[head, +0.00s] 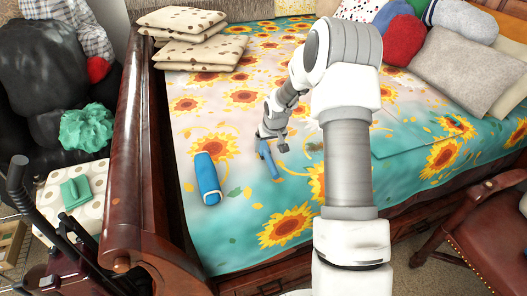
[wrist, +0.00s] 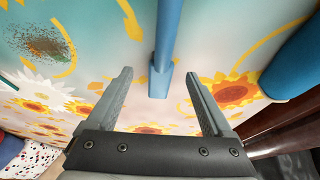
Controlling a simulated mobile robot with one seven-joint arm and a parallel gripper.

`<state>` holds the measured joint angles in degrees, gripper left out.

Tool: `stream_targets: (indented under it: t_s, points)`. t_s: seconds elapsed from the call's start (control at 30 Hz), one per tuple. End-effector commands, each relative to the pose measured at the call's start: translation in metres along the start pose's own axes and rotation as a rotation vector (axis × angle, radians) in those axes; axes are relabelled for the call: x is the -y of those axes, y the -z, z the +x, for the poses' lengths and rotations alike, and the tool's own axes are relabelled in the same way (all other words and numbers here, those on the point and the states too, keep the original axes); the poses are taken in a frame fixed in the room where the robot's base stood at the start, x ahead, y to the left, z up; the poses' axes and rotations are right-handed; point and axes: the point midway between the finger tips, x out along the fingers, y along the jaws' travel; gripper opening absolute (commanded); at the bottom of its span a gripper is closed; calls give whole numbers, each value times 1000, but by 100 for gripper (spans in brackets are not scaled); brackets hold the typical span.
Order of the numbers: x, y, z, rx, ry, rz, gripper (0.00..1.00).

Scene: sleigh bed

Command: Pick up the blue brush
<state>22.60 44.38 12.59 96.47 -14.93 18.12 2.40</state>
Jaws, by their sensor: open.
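The blue brush (head: 268,160) lies on the sunflower bedspread, just below the end of my arm. In the wrist view the brush (wrist: 165,45) runs down from the top edge, and its near end lies between the lines of my two fingers. My gripper (wrist: 158,76) is open, with one finger on each side of the brush and gaps on both sides. In the head view my gripper (head: 270,140) is small and close to the brush, partly covering its upper end. I cannot tell the exact height of the fingers above the bed.
A larger blue cylinder (head: 207,178) lies on the bed left of the brush; it also shows in the wrist view (wrist: 296,62). The dark wooden bed rail (head: 130,150) stands at the left. Folded cushions (head: 200,50) and pillows (head: 465,70) lie farther back.

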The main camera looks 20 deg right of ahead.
Motion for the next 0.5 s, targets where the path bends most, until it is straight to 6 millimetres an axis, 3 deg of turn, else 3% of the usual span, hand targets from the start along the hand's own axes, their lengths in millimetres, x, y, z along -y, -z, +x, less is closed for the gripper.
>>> stream_targets:
  t_s: [0.3,0.5]
  points:
    - [3,-9,42,2,0,0,85]
    - [3,-8,52,1,0,-1,85]
